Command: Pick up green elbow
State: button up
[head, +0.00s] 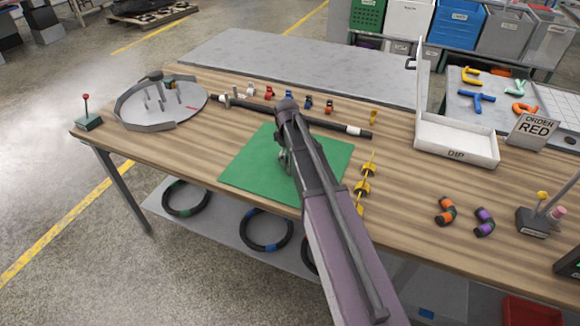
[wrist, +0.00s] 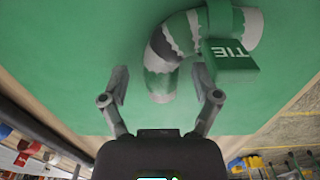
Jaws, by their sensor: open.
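In the wrist view a curved elbow (wrist: 182,35) with green, pale grey and dark bands lies on the green mat (wrist: 60,50). A green block marked TIE (wrist: 232,60) sits against or over its right part. My gripper (wrist: 160,82) is open and empty, its two fingers spread on either side of the elbow's near end. I cannot tell how far the fingertips are above the mat. In the head view my arm covers the elbow, and the green mat (head: 250,165) shows on both sides of the arm.
A dark hose with white bands (head: 350,129) lies behind the mat. Yellow pieces (head: 362,188) stand to its right. Orange (head: 446,211) and purple (head: 484,222) elbows lie farther right.

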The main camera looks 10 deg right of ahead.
jog(key=shift+f, duration=0.15)
dwell(0.5)
grip_shut()
